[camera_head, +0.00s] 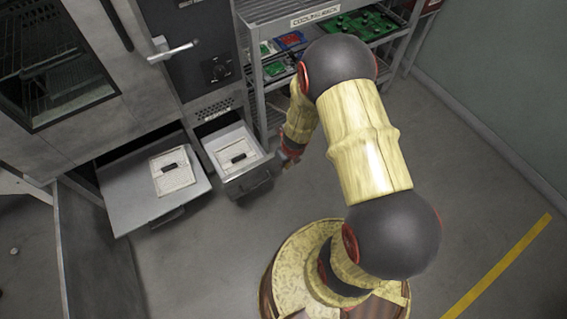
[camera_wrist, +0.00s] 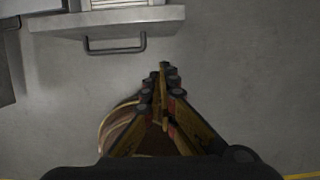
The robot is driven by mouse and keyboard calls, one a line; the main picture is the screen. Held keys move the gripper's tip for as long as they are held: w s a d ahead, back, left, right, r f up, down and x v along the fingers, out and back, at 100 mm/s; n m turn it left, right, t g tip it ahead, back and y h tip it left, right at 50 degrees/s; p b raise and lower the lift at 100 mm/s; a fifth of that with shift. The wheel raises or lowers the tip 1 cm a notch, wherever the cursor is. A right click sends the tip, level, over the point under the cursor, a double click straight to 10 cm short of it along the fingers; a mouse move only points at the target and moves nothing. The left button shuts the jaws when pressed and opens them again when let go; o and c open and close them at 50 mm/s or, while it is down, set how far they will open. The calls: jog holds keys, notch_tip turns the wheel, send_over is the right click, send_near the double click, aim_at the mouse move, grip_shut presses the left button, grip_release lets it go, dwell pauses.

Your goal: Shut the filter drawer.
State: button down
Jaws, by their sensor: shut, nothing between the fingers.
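Two drawers stand pulled out in the head view. The narrower right drawer (camera_head: 243,175) holds a white framed panel (camera_head: 236,158) with a dark grip and has a dark bar handle (camera_head: 260,184). The wider left drawer (camera_head: 132,204) holds a similar white panel (camera_head: 172,178). No label shows which is the filter drawer. My gripper (camera_head: 284,163) is shut and empty, just right of the right drawer's front corner. In the wrist view, my gripper (camera_wrist: 164,68) points toward a drawer front (camera_wrist: 160,31) with a bar handle (camera_wrist: 116,46), with a small gap of floor between.
A grey cabinet (camera_head: 145,98) with a lever handle (camera_head: 173,49) and a dial stands behind the drawers. A metal rack (camera_head: 280,18) with green boards is close behind my arm. An open door panel (camera_head: 85,255) is at lower left. The floor at right is clear.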

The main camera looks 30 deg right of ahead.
jog(key=w+f+b, duration=0.3)
jog(key=w+f, duration=0.2)
jog(key=f, duration=0.1)
jog(key=shift+w+f, duration=0.3)
jog(key=shift+w+d, duration=0.1)
jog(key=shift+w, duration=0.1)
dwell(0.3)
